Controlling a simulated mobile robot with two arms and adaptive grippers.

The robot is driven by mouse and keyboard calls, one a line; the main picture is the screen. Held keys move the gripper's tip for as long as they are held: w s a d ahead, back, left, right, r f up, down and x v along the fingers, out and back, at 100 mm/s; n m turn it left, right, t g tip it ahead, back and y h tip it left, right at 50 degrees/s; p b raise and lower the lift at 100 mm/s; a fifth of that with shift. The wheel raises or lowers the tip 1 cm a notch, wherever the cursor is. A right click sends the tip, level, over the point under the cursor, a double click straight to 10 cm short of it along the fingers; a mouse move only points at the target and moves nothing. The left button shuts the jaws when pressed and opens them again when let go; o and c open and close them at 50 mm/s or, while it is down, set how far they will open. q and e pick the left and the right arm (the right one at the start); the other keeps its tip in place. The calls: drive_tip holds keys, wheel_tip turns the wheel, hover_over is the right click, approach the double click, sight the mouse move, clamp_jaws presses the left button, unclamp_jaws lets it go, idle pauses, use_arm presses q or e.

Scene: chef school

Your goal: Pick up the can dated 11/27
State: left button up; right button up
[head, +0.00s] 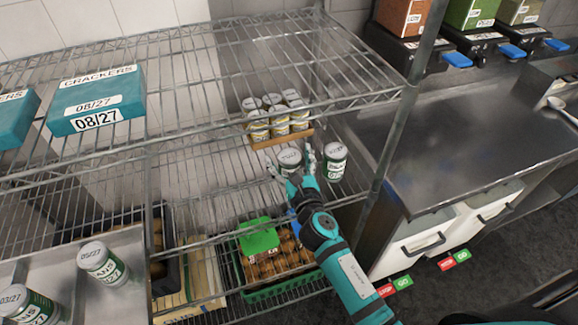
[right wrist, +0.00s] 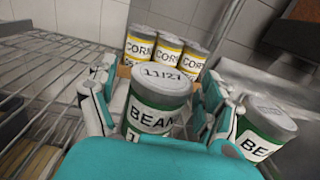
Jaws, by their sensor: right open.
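The bean can (right wrist: 160,84) with 11/27 on its lid stands upright in the right wrist view, its green and white label facing me. In the head view this can (head: 289,157) stands on the middle shelf. My right gripper (head: 291,163) is open, with one finger on each side of the can. Whether the fingers touch it cannot be told. A second bean can (head: 335,160) stands just right of the gripper; it also shows in the right wrist view (right wrist: 262,133), close beside the right finger. My left gripper is not in view.
Several corn cans (head: 276,118) stand in a tray (head: 282,139) behind the bean can. The upper wire shelf (head: 200,68) lies above. Cracker boxes (head: 97,98) are at upper left; more cans (head: 103,263) are at lower left. A crate (head: 290,283) sits below.

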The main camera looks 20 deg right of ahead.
drive_tip(key=shift+s, duration=0.1)
drive_tip(key=shift+c, duration=0.9)
drive_tip(key=c, duration=1.1)
drive_tip(key=shift+c, duration=1.2)
drive_tip(key=shift+r, duration=0.1)
